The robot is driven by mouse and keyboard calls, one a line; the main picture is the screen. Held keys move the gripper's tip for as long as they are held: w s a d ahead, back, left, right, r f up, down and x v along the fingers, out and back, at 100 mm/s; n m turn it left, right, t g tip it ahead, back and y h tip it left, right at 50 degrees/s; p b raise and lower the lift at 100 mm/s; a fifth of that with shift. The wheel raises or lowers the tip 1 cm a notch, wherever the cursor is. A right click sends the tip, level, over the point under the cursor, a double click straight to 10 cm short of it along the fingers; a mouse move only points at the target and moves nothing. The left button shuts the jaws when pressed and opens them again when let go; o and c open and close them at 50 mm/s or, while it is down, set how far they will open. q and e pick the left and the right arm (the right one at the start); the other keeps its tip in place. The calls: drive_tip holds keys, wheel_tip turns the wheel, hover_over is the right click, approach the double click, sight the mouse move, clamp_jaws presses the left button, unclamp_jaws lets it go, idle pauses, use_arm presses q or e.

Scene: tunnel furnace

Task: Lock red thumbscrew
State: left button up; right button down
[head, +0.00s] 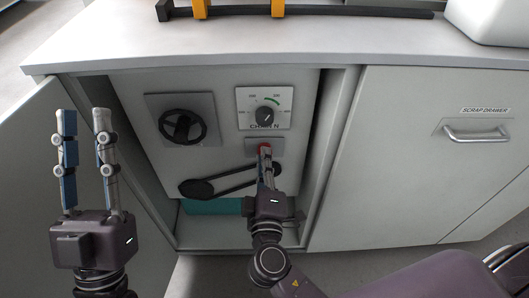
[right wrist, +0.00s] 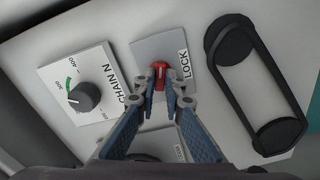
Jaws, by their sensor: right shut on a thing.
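The red thumbscrew (right wrist: 159,71) sits on a grey plate (right wrist: 160,50) labelled LOCK in the right wrist view. It also shows in the head view (head: 265,147), below the chain dial, partly hidden by my gripper. My right gripper (right wrist: 162,92) has its fingertips at the thumbscrew, shut on it. In the head view my right gripper (head: 266,157) reaches into the open cabinet from below. My left gripper (head: 85,112) is open and empty, fingers pointing up, at the left in front of the cabinet door.
The panel carries a black handwheel (head: 183,128), a dial (head: 265,115) with a green mark, and a black chain loop (head: 230,178). The open cabinet door (head: 30,160) stands at the left. A scrap drawer (head: 420,150) with a metal handle is at the right.

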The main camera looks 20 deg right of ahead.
use_arm(q)
drive_tip(key=w+f+g+y+p, duration=0.2)
drive_tip(key=w+f+g, duration=0.4)
drive_tip(key=f, duration=0.4)
wheel_tip(320, 180, down, 12)
drive_tip(key=s+a+g+y+p, duration=0.1)
drive_tip(key=a+g+y+p, duration=0.15)
drive_tip(key=g, duration=0.35)
drive_tip(key=s+a+f+n+g+y+p, duration=0.1)
drive_tip(key=s+a+f+g+p, duration=0.2)
drive_tip(key=s+f+g, duration=0.45)
drive_tip(key=s+a+f+g+y+p, duration=0.2)
drive_tip(key=s+f+g+p, duration=0.15)
drive_tip(key=s, duration=0.65)
wheel_tip(320, 180, down, 21)
drive_tip(key=s+p, duration=0.2)
drive_tip(key=p, duration=0.3)
drive_tip(key=shift+r+g, duration=0.2)
drive_tip(key=shift+g, duration=0.2)
use_arm(e)
drive_tip(key=shift+f+n, duration=0.15)
drive_tip(key=shift+n, duration=5.5)
drive_tip(key=shift+f+n, duration=0.1)
drive_tip(key=shift+n, duration=5.55)
use_arm(q)
drive_tip(key=shift+a, duration=0.1)
